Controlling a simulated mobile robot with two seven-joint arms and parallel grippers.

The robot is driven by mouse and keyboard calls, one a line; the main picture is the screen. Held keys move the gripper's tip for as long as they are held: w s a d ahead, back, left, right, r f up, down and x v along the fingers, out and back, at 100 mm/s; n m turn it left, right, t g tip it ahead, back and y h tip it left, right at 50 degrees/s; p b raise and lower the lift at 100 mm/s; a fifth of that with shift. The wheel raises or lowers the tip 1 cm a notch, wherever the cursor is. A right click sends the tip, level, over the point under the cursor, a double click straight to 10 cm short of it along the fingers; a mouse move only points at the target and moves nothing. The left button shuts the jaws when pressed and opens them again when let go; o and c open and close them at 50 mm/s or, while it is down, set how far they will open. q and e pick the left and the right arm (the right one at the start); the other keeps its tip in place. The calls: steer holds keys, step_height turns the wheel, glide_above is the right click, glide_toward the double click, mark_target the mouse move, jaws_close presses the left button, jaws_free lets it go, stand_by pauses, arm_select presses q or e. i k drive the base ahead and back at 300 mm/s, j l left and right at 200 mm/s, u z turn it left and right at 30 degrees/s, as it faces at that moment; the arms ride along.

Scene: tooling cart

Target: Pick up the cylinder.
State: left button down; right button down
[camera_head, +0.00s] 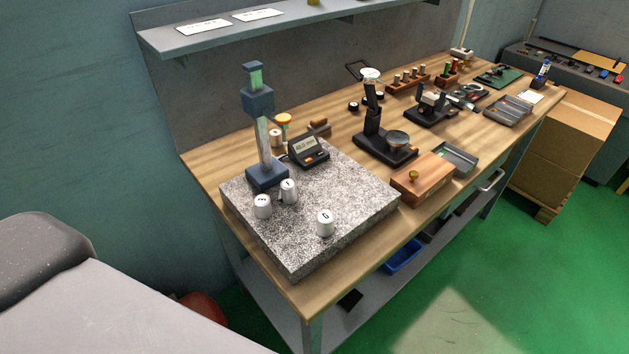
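Three short silvery cylinders stand on a speckled granite plate (345,187) at the near end of the wooden bench. One cylinder (262,206) is at the left, a second cylinder (289,192) is just right of and behind it, and a third cylinder (325,223) stands apart nearer the front. Each carries a dark mark on its top, too small to read surely. Which one the task names I cannot tell. Neither of my grippers is in view.
A blue-grey column stand (266,140) rises at the plate's rear left, with a small digital readout (309,151) beside it. A wooden box (423,180) and a black stand (385,146) are to the right. A shelf (250,27) overhangs the back. The plate's front right is clear.

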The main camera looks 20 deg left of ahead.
mark_target(288, 186)
steer(key=i+l+u, duration=0.1)
steer(key=u, duration=0.35)
steer(key=l+u, duration=0.15)
steer(key=u, duration=0.3)
steer(key=l+u, duration=0.15)
steer(key=u, duration=0.3)
steer(key=l+u, duration=0.25)
steer(key=l, duration=0.2)
steer(key=l+u, duration=0.3)
steer(key=l, duration=0.15)
steer(key=l+u, duration=0.15)
steer(key=l, duration=0.3)
steer(key=k+l+u, duration=0.1)
steer(key=l, duration=0.35)
steer(key=k+l, duration=0.1)
steer(key=l, duration=0.35)
steer(key=k+l, duration=0.1)
steer(key=l, duration=0.75)
steer(key=k+l+u, duration=0.1)
steer(key=l, duration=0.3)
steer(key=k, duration=0.05)
